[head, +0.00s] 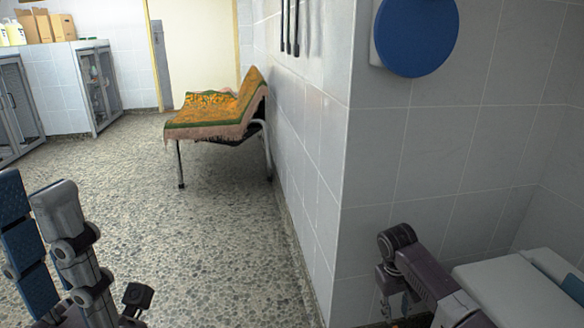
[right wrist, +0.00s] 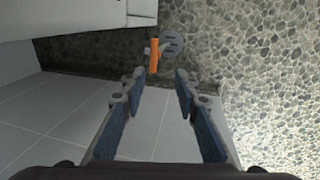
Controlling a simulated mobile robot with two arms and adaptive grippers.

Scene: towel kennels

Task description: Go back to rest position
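My left gripper (head: 45,235) is close to the camera at the bottom left of the head view. It points upward, with blue pads and grey finger links, and is partly cut off by the frame, so its opening is unclear. I see nothing held in its visible part. My right gripper (head: 391,285) is low at the right in the head view, beside the tiled wall corner and under its dark arm. In the right wrist view, the right gripper (right wrist: 160,78) has its two blue-padded fingers apart, with nothing between them, pointing over the floor.
A tiled wall corner (head: 345,180) stands close ahead. A white unit (head: 520,295) is at the right, near my right arm. A bench with an orange towel (head: 215,110) stands further back. An orange object (right wrist: 154,55) and grey disc (right wrist: 173,43) are beyond my right fingers. The left-middle floor is clear.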

